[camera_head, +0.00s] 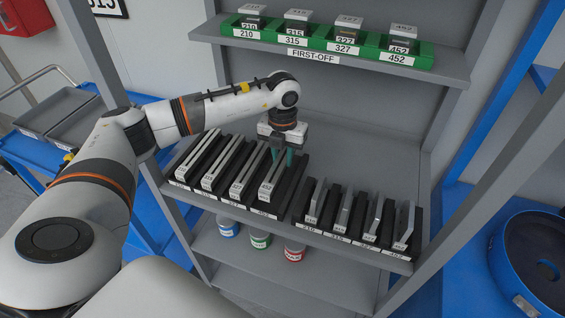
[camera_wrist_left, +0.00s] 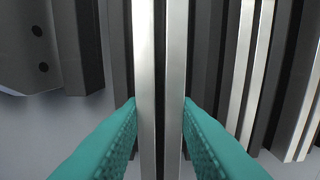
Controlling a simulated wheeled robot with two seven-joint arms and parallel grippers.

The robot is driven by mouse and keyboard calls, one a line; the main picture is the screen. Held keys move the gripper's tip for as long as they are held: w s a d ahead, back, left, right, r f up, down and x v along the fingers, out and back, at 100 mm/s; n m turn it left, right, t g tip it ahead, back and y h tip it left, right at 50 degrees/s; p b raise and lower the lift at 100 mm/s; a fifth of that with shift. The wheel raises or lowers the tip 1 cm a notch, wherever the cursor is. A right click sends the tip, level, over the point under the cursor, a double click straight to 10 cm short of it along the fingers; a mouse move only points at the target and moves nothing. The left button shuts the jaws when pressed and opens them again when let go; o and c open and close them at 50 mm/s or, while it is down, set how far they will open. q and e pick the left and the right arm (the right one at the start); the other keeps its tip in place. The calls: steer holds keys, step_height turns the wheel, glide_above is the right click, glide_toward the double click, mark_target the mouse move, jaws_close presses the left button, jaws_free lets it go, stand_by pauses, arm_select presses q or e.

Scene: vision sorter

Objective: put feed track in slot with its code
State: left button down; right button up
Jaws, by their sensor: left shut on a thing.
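My left gripper (camera_head: 287,157) reaches down over the fourth slot of the left-hand rack on the middle shelf. In the left wrist view its teal fingertips (camera_wrist_left: 160,105) are shut on the two sides of a silver feed track (camera_wrist_left: 146,60) with a dark groove along it. In the head view this feed track (camera_head: 267,189) has a white end label that seems to read 452. It is upright, in line with the black slot (camera_head: 264,207) at the right end of this rack. I cannot tell whether it is fully seated. My right gripper is not in view.
Several other feed tracks (camera_head: 240,178) stand to the left. Shorter tracks (camera_head: 373,220) stand in a black rack to the right. Green bins (camera_head: 295,44) marked FIRST-OFF are on the shelf above. Coloured cans (camera_head: 293,251) are below. Grey posts (camera_head: 455,90) flank the shelf.

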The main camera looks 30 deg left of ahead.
mark_target(282, 158)
arm_select(q)
step_height(282, 158, down, 3)
steer(key=shift+p, duration=0.45)
steer(key=shift+f, duration=0.15)
steer(key=shift+f, duration=0.1)
steer(key=c, duration=1.4)
jaws_free()
